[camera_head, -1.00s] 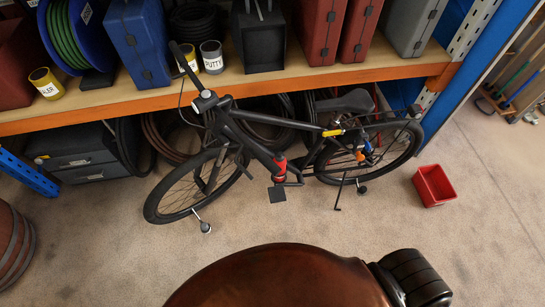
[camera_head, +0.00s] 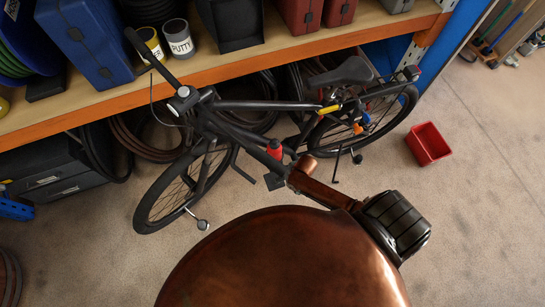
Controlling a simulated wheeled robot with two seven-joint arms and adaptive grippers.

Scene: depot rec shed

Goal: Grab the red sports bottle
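A small red bottle (camera_head: 275,149) with a dark cap sits on the lower frame of a black bicycle (camera_head: 262,128), near the pedals. The bicycle stands in front of a wooden workbench shelf. The bottle looks upright or nearly so, and its lower end is hard to make out against the dark frame. Neither of my grippers shows in the head view.
A large copper-coloured rounded body (camera_head: 285,260) with a pipe and a black ribbed end (camera_head: 397,222) fills the lower middle, between me and the bicycle. A red bin (camera_head: 428,144) stands on the floor at right. The wooden shelf (camera_head: 270,65) overhangs the bicycle's back.

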